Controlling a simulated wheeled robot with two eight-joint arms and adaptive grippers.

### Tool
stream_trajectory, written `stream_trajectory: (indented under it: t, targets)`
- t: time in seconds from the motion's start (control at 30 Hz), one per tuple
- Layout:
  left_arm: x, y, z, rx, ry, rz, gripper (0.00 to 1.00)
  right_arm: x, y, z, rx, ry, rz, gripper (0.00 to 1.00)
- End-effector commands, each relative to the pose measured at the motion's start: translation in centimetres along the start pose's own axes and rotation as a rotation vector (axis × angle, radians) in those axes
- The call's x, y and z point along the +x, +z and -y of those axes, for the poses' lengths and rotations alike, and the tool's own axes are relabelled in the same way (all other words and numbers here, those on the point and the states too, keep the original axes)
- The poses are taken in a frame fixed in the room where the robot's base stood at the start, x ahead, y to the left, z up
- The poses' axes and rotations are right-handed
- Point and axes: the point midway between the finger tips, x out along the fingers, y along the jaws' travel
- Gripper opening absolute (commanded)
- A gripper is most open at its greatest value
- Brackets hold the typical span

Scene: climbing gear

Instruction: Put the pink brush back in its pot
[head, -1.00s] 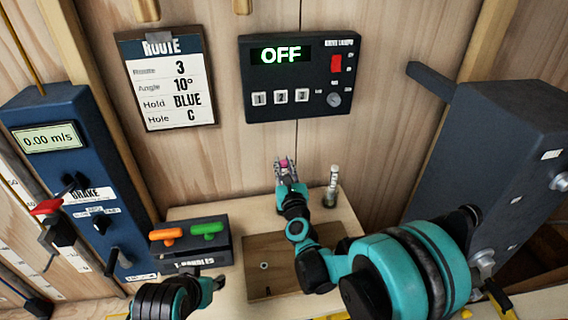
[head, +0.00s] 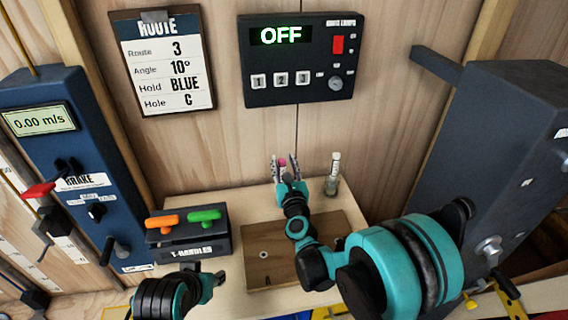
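The pink brush shows only as a small pink end (head: 282,162) at the back of the wooden bench top. My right gripper (head: 285,164) reaches over the bench from the lower right, its fingers spread on either side of the pink end. They look apart from it. The rest of the brush, and any pot beneath it, is hidden behind my gripper. My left gripper (head: 213,281) is low in the picture, in front of the T-handles box, and too small to read its fingers.
A slim glass vial (head: 333,177) stands just right of my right gripper. A dark box with orange and green T-handles (head: 190,246) is on the left. A brown board (head: 275,275) with a hole lies in front. A control panel reading OFF (head: 300,62) hangs behind.

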Motion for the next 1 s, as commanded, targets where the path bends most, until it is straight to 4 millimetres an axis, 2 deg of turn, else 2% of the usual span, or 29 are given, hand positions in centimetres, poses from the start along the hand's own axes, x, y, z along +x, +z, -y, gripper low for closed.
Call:
stream_trajectory:
  t: [0.37,0.47,0.8,1.0]
  targets:
    - [0.0,0.0,0.0,0.000,0.000,0.000,0.40,-0.6,0.0,0.0,0.000,0.000,0.000,0.44]
    - [0.0,0.0,0.0,0.000,0.000,0.000,0.40,-1.9,0.0,-0.1,0.000,0.001,0.000,0.44]
    - [0.0,0.0,0.0,0.000,0.000,0.000,0.40,-9.2,0.0,0.0,0.000,0.001,0.000,0.44]
    - [0.0,0.0,0.0,0.000,0.000,0.000,0.40,-11.6,0.0,0.0,0.000,0.001,0.000,0.44]
